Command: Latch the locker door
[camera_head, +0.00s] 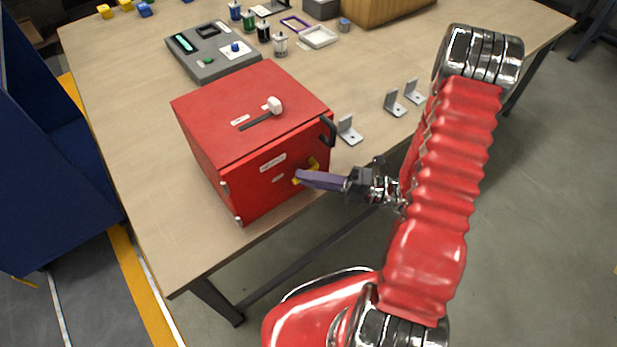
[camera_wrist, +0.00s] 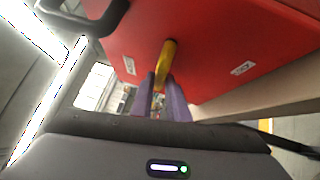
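The red locker (camera_head: 250,110) stands near the table's front edge. Its door (camera_head: 265,190) faces the front and looks closed, with hinges at its left edge. A yellow latch lever (camera_head: 313,164) sits on the door's right part; it also shows in the wrist view (camera_wrist: 167,58). My gripper (camera_head: 300,178) has purple fingers and reaches the lever from the right. In the wrist view, the fingers (camera_wrist: 160,84) lie on both sides of the lever and appear closed on it. The lever's far end is partly hidden between them.
A black handle (camera_head: 327,130) sticks out at the locker's upper right edge. A hammer-like tool (camera_head: 262,114) lies on its top. Grey brackets (camera_head: 349,131) stand to the right. A grey control panel (camera_head: 212,50) and small canisters are behind.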

